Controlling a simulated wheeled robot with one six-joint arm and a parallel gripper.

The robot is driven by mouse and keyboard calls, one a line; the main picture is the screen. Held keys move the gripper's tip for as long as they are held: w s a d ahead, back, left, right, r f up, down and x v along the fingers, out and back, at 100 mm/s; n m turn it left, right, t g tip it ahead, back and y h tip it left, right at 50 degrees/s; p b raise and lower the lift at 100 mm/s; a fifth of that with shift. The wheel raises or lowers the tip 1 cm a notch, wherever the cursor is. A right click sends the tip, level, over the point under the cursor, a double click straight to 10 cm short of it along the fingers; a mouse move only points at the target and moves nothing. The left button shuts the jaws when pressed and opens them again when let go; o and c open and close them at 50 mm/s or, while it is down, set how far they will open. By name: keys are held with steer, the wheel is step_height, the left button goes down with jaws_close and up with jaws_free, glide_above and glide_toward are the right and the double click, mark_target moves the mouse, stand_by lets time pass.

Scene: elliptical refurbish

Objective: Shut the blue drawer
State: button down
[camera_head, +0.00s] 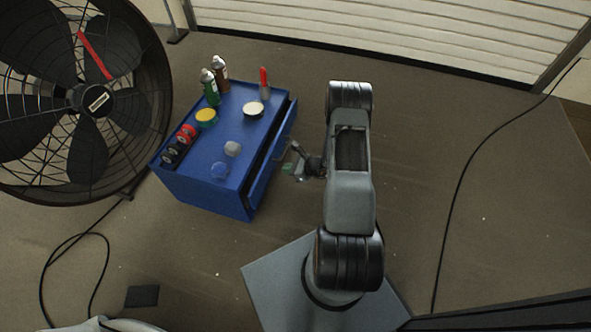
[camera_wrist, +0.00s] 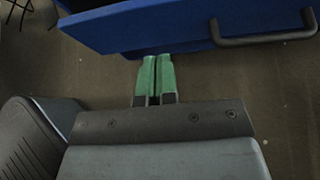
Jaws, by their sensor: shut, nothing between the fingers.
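The blue drawer (camera_head: 273,160) stands partly open on the right side of the blue cabinet (camera_head: 205,198), with a dark gap along its top. In the wrist view the blue drawer front (camera_wrist: 170,30) crosses the top, with a dark bar handle (camera_wrist: 262,40) at the right. My gripper (camera_head: 288,168) is just right of the drawer front. In the wrist view its green fingers (camera_wrist: 157,58) are together and empty, their tips at or just under the front's lower edge. I cannot tell whether they touch it.
Spray cans (camera_head: 210,88), tape rolls (camera_head: 179,143), a red-topped item (camera_head: 264,84) and round lids stand on the cabinet top. A large fan (camera_head: 95,99) is at the left. A cable (camera_head: 458,190) runs along the right floor. Floor right of my arm is mostly clear.

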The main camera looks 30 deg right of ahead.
mark_target(265, 168)
steer(key=x, duration=0.2)
steer(key=b+x, duration=0.1)
steer(key=x, duration=0.2)
steer(key=shift+w+a+r, duration=0.25)
steer(key=shift+w+a, duration=0.1)
steer(key=shift+w+a+r+b, duration=0.1)
steer(key=shift+w+a+b, duration=0.35)
steer(key=shift+w+a, duration=0.25)
